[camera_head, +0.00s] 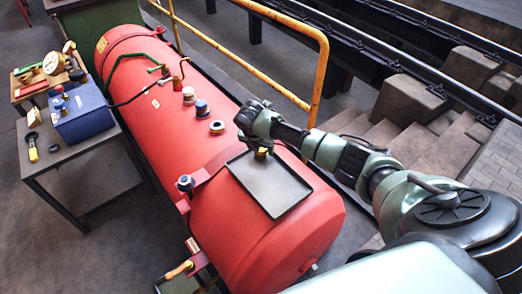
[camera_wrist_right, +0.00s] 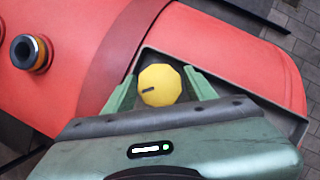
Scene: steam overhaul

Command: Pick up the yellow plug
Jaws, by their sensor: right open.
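The yellow plug (camera_wrist_right: 160,85) shows in the right wrist view as a round yellow top with a small dark slot. In the head view the plug (camera_head: 262,152) is a small yellow spot at the far end of the dark-rimmed tray (camera_head: 270,186), partly hidden by my gripper. My right gripper (camera_wrist_right: 162,80) is open, with one green finger on each side of the plug. Gaps show between plug and fingers, but I cannot tell its exact height over the tray. In the head view my right gripper (camera_head: 258,143) points down over the plug. My left gripper is not in view.
The tray rests on a red boiler (camera_head: 150,85) with several fittings (camera_head: 202,107) on top. A yellow railing (camera_head: 322,80) stands beyond it. A side table (camera_head: 50,165) at left holds a blue box (camera_head: 82,115) and tools. Stone steps (camera_head: 375,135) are at right.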

